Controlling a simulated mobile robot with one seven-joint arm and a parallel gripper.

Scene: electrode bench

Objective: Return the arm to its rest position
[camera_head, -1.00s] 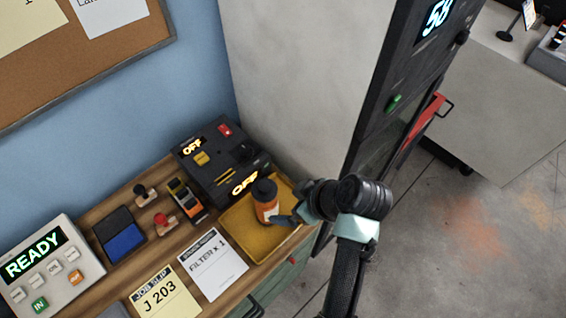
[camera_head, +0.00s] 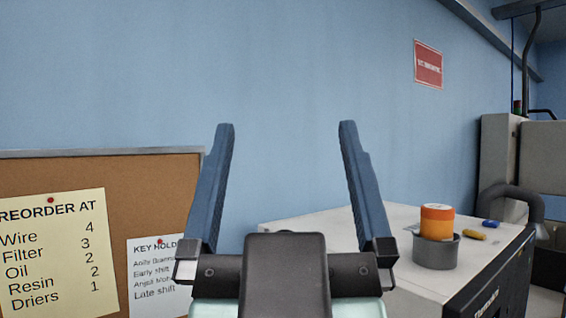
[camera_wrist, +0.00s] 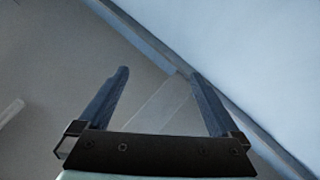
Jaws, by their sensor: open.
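My gripper (camera_head: 286,126) is raised close in front of the head camera, its two blue fingers pointing up and spread wide apart. Nothing is between the fingers. In the wrist view my gripper (camera_wrist: 159,73) is also open and empty, with only plain grey and pale blue surfaces beyond it. The rest of my arm is mostly hidden below the head camera's picture.
A cork board (camera_head: 155,180) with paper notes hangs at the left on the blue wall (camera_head: 300,60). A white-topped cabinet (camera_head: 325,226) stands behind at the right, bearing a grey cup (camera_head: 436,253) with an orange container (camera_head: 437,221) in it. A red sign (camera_head: 428,64) hangs above.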

